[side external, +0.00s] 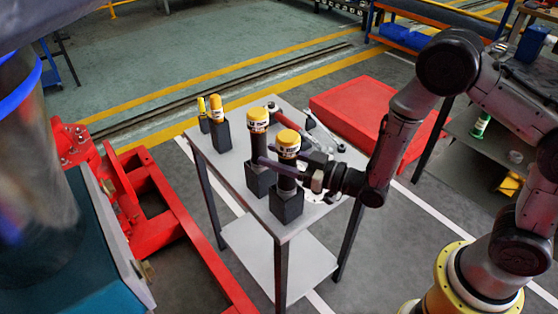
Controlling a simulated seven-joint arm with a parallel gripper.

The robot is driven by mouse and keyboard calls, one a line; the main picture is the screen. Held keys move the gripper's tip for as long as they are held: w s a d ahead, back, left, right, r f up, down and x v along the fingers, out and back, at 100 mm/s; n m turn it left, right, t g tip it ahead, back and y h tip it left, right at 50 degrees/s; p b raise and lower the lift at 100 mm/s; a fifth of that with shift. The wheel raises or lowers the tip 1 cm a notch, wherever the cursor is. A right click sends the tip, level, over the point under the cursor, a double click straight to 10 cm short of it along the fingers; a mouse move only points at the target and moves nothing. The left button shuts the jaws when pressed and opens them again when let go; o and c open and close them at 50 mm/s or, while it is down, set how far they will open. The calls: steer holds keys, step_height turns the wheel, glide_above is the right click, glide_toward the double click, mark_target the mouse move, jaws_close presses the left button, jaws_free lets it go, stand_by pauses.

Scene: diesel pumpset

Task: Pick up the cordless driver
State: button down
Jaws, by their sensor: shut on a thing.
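Two large tools with yellow tops and dark bodies, which look like cordless drivers, stand upright in black square holders on the grey table (237,170). The nearer driver (288,144) is at the table's front; the other driver (257,119) is just behind and left. My gripper (270,156) reaches in from the right, level with the nearer driver's body below its yellow top. Its long dark fingers straddle that body and are shut on it. The driver is still upright, its lower end at or in its black holder (286,205). The exact contact is partly hidden.
Two slimmer yellow-topped tools (216,104) stand in black holders at the table's back left. A red-handled tool (287,121) and metal parts lie behind the drivers. A red machine frame (152,205) is left; a red box (362,108) is beyond the table.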

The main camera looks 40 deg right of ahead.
step_height(320, 180, up, 18)
stand_by(0.6)
steer(key=c, duration=1.1)
jaws_free()
jaws_close()
